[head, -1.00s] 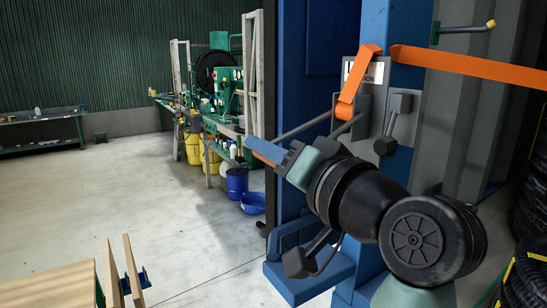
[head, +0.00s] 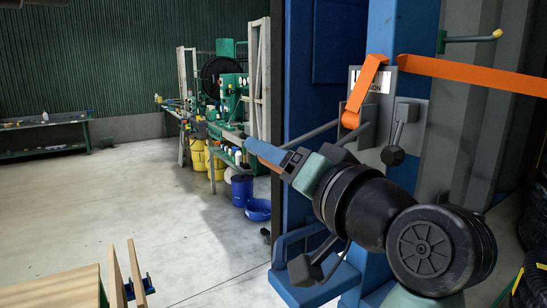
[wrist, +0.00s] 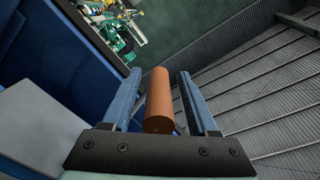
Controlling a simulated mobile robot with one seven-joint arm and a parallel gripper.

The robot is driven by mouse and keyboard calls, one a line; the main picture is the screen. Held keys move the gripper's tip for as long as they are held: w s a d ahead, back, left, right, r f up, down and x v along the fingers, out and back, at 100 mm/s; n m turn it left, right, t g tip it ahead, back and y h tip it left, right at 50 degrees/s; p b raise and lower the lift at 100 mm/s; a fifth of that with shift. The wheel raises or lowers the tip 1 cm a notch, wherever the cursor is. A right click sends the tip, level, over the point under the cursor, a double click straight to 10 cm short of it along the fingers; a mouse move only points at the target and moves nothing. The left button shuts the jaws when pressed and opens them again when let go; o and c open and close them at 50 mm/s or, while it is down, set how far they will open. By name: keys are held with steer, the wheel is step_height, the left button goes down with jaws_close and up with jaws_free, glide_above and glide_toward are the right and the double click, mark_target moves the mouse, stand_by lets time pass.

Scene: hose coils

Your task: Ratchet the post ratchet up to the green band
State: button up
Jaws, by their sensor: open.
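The post ratchet (head: 377,93) is a grey housing on the blue post, with an orange strap (head: 440,69) over it and a partly covered white label. A dark grey bar runs from the housing down and left behind my gripper. My gripper (head: 255,147) reaches left in front of the post, jaws open. In the wrist view an orange-brown cylindrical grip (wrist: 158,100) lies lengthwise between the open fingers (wrist: 156,76), with a gap to the right finger; contact on the left is unclear. No green band can be made out on the ratchet.
A dark knob (head: 392,155) hangs on a short arm beside the ratchet. Tyres stand at the right edge. A wooden table (head: 55,287) is at lower left, with open floor beyond.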

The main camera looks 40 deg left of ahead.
steer(key=b+v, duration=0.5)
steer(key=v, duration=0.8)
steer(key=shift+b, duration=0.3)
steer(key=shift+a, duration=0.1)
